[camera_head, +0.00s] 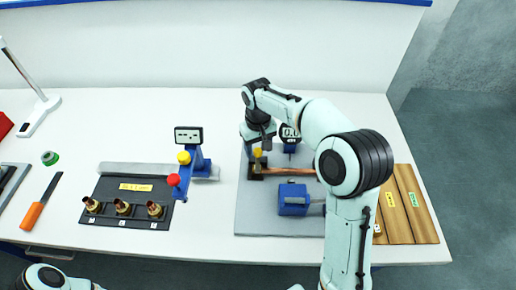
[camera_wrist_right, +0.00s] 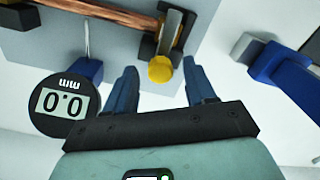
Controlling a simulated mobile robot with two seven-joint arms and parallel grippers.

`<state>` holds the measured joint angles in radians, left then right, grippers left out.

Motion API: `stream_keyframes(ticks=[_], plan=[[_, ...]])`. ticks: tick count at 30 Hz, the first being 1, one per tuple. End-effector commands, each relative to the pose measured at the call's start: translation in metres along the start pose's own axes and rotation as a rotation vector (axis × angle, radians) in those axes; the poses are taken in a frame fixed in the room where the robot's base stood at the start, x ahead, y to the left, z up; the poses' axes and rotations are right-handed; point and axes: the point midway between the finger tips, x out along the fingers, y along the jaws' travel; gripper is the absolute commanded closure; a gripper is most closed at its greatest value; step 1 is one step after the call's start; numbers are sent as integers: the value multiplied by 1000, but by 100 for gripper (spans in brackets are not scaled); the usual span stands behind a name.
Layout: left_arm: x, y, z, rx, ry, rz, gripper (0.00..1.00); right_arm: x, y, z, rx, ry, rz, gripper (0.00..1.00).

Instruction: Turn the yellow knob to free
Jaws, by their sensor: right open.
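A small yellow knob (camera_head: 257,152) sits on a dark clamp block at the left end of a copper rod on the grey plate (camera_head: 262,218). In the right wrist view the yellow knob (camera_wrist_right: 160,68) shows large, just beyond and between my fingertips, apart from both. My right gripper (camera_head: 264,141) is open and empty above it, partly covering it in the head view; its two blue fingers (camera_wrist_right: 160,88) show in the wrist view. My left gripper is out of view.
A round gauge (camera_wrist_right: 63,104) reading 0.0 mm stands close beside the right gripper. A blue block (camera_head: 293,199) is on the plate. A red knob (camera_head: 173,180) and a black board (camera_head: 122,212) with brass fittings are left.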

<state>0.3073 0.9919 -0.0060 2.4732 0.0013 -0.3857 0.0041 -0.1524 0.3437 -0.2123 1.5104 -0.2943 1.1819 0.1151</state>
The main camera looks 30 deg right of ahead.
Motion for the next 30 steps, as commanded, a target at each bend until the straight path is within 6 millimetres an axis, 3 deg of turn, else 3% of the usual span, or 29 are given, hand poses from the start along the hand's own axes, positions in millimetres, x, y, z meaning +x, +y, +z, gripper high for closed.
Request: stream_keyframes(ticks=[10,11,15,16,30], plan=[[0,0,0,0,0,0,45,4,0,0,0,0,0,45],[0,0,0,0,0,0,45,4,0,0,0,0,0,52],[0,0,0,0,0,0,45,4,0,0,0,0,0,97],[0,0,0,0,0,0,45,4,0,0,0,0,0,100],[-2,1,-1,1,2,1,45,3,0,0,99,1,0,100]])
